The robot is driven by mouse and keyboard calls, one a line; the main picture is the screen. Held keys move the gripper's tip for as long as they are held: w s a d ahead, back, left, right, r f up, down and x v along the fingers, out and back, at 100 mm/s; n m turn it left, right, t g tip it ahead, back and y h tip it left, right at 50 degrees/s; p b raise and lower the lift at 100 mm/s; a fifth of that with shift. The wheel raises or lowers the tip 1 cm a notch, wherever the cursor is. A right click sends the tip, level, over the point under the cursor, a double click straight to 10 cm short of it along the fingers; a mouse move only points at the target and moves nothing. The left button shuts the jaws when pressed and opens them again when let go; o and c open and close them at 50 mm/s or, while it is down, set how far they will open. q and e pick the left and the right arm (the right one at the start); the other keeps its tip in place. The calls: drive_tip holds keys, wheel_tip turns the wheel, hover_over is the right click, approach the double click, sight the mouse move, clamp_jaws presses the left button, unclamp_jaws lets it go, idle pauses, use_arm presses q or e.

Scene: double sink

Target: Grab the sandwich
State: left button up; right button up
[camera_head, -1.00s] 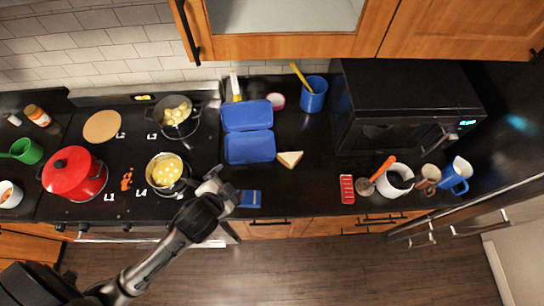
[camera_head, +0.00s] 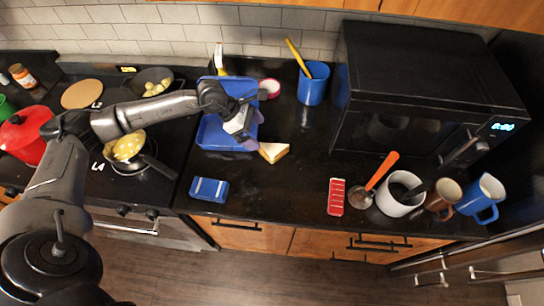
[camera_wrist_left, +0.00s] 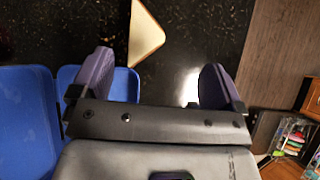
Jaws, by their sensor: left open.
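The sandwich (camera_head: 274,152) is a pale triangular wedge with a brown edge. It lies on the black counter just right of the open blue lunch box (camera_head: 212,134). My left gripper (camera_head: 246,132) is over the right edge of the lunch box, just left of the sandwich. In the left wrist view the sandwich (camera_wrist_left: 145,34) lies ahead of the gripper (camera_wrist_left: 157,80), nearer its left finger. The two fingers are wide apart with nothing between them. My right gripper is not in view.
A small blue box (camera_head: 209,190) sits near the counter's front edge. A blue cup (camera_head: 313,84) stands behind, and a black microwave (camera_head: 425,95) stands right. Counter right of the sandwich is clear.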

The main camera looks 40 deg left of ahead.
sight(270, 150)
use_arm(q)
drive_tip(key=shift+y, duration=0.6)
drive_tip(key=x, duration=0.4)
drive_tip(key=a+f+x, duration=0.1)
drive_tip(key=x, duration=0.3)
drive_tip(key=a+x, duration=0.1)
drive_tip(key=x, duration=0.4)
drive_tip(key=shift+s+a+f, duration=0.1)
drive_tip(key=shift+s+f, duration=0.2)
drive_tip(key=shift+s, duration=0.05)
drive_tip(key=c, duration=0.7)
